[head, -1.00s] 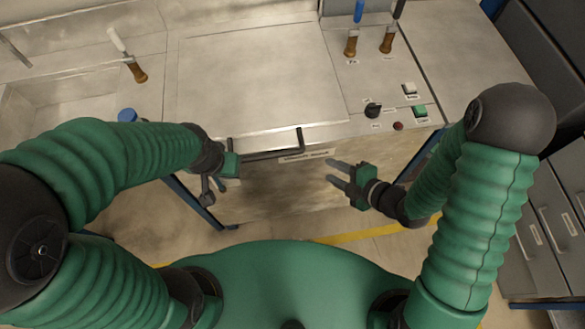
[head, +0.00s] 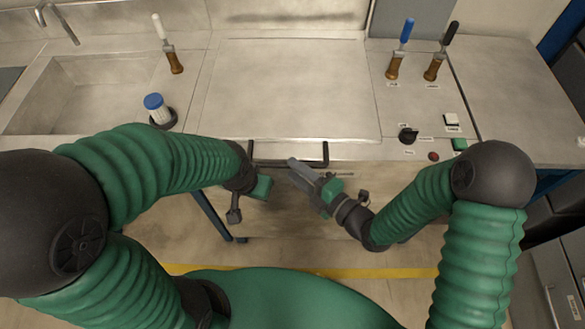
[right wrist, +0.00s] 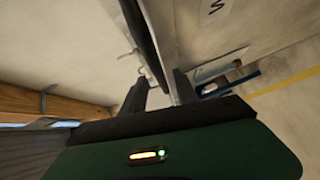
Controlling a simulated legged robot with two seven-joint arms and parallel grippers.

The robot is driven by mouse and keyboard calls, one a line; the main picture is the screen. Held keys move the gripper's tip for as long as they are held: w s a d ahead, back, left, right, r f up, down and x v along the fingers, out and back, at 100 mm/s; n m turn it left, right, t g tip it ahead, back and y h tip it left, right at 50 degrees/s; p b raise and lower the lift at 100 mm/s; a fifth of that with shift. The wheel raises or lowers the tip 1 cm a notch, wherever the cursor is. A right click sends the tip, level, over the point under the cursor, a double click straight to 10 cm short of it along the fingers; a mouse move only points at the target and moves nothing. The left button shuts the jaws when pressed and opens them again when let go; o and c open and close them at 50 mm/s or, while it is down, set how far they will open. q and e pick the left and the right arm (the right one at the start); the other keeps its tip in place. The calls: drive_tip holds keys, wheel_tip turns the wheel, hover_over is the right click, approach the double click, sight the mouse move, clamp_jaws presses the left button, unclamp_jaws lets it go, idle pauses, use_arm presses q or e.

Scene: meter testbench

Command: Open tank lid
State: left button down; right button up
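The tank lid (head: 293,90) is a flat, square metal panel lying closed in the bench top. Its dark bar handle (head: 300,164) runs along the front edge and also shows in the right wrist view (right wrist: 146,38). My right gripper (head: 298,171) is at the handle, just below its middle in the head view. In the right wrist view its two fingers (right wrist: 160,92) are apart, with the handle bar running down toward the gap between them. Contact is not clear. My left gripper (head: 258,188) is below the handle's left end; its fingers cannot be made out.
A sink (head: 90,95) and a blue-capped container (head: 155,108) are left of the lid. Blue (head: 400,50) and black (head: 441,52) levers stand at the right. A black knob (head: 408,135), red button (head: 433,156) and green switch (head: 459,144) sit near the front right.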

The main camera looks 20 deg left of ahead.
drive_tip(key=x, duration=0.3)
drive_tip(key=shift+s+a, duration=0.25)
drive_tip(key=shift+s, duration=0.05)
drive_tip(key=shift+d, duration=0.45)
drive_tip(key=c, duration=0.8)
drive_tip(key=shift+s+a, duration=0.1)
drive_tip(key=shift+s, duration=0.05)
